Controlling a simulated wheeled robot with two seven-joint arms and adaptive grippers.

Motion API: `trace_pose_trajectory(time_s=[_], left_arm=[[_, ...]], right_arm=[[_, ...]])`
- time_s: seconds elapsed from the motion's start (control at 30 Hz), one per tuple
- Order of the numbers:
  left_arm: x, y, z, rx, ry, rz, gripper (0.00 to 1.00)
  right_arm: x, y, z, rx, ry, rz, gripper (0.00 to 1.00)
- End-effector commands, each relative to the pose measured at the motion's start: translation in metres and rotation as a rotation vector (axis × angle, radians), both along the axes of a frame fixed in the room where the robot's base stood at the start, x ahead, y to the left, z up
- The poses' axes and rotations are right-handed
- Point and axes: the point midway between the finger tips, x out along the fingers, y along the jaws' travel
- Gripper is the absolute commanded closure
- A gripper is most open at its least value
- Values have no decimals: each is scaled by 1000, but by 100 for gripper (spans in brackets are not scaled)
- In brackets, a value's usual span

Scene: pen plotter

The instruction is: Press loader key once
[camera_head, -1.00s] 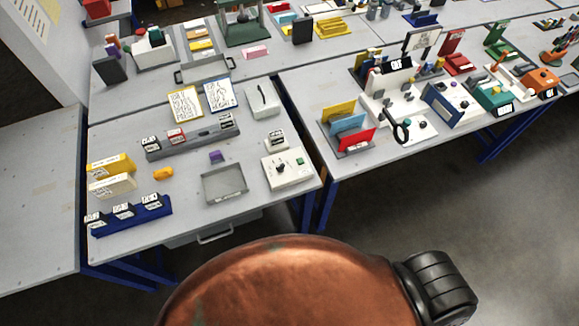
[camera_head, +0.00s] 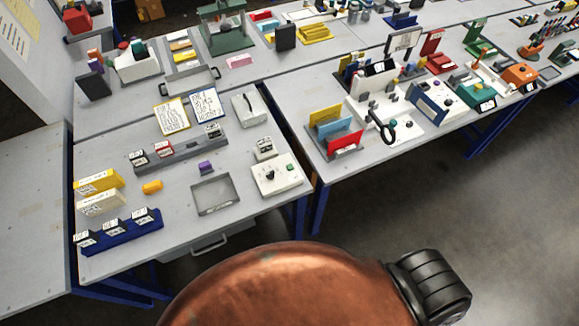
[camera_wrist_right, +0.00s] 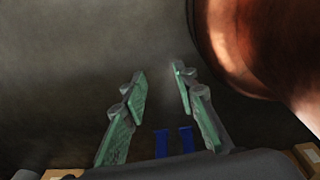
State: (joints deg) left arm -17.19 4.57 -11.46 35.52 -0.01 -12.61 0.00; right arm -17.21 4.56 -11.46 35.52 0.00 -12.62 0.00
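A white machine (camera_head: 380,98) with a black-and-white sign, small knobs and a black ring at its front stands on the right bench; it may be the plotter. I cannot tell which part is the loader key; key labels are too small to read. My right gripper (camera_wrist_right: 160,77) is open and empty in the right wrist view, over dark floor and away from the benches. My left gripper is not in view.
The left bench (camera_head: 118,259) holds a grey tray (camera_head: 215,195), a blue rack (camera_head: 122,232) and yellow and white boxes. A red, blue and yellow file rack (camera_head: 344,147) stands at the right bench's front left. A narrow gap separates the benches. Floor (camera_head: 500,230) at right is clear.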

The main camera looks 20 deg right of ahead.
Motion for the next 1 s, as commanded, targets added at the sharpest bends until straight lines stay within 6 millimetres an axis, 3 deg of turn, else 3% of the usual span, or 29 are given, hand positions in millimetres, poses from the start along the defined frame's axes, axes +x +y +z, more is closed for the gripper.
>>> trace_pose_trajectory(time_s=[0.33,0.7,1.0], left_arm=[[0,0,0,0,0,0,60],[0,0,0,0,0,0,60],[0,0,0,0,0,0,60]], right_arm=[[0,0,0,0,0,0,74],[0,0,0,0,0,0,99],[0,0,0,0,-1,0,100]])
